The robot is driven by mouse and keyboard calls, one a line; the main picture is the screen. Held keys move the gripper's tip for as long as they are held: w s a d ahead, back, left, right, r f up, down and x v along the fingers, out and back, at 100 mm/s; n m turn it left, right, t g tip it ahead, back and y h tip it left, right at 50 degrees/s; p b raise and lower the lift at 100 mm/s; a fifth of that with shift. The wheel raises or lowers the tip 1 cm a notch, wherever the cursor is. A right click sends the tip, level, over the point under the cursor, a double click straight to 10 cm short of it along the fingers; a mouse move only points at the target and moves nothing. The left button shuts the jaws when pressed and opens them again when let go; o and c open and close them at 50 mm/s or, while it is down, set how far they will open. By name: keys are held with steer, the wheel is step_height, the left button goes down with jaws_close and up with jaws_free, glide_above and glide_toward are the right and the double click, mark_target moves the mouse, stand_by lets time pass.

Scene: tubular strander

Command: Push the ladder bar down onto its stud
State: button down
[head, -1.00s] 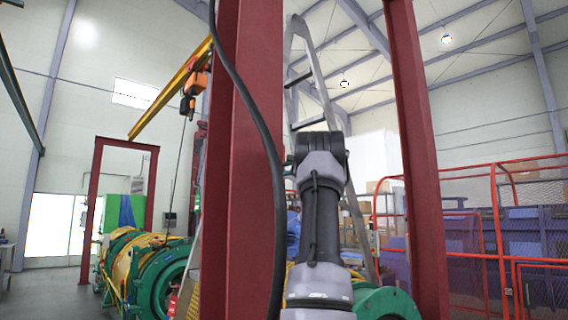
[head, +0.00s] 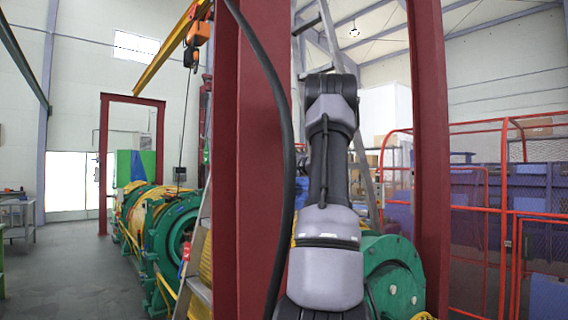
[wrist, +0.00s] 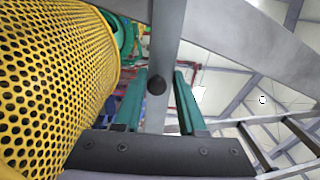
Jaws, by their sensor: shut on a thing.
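In the wrist view my gripper (wrist: 160,76) has a teal finger on each side of a flat grey metal bar (wrist: 166,40), which I take to be the ladder bar. The fingers are closed about it. A dark round knob or stud end (wrist: 156,85) shows on the bar between the fingers. I cannot tell whether the bar is seated on it. A wide grey rail (wrist: 245,45) crosses above, at the upper right. In the head view the grey ladder (head: 368,185) rises behind my arm; my gripper and the bar's end are hidden there.
A yellow perforated guard (wrist: 50,75) fills the left of the wrist view, close to my gripper. In the head view red columns (head: 265,150) (head: 431,150) flank my arm, and a black cable (head: 283,120) hangs before the left one. Red railings (head: 505,200) stand at right.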

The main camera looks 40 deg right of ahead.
step_height(320, 180, down, 2)
steer(key=shift+f, duration=0.1)
steer(key=c, duration=0.7)
jaws_free()
steer(key=shift+s+r, duration=0.1)
steer(key=shift+r, duration=0.1)
steer(key=s, duration=1)
steer(key=shift+s+d+r, duration=0.25)
steer(key=shift+s+d, duration=0.1)
steer(key=shift+d, duration=0.05)
steer(key=shift+s, duration=0.1)
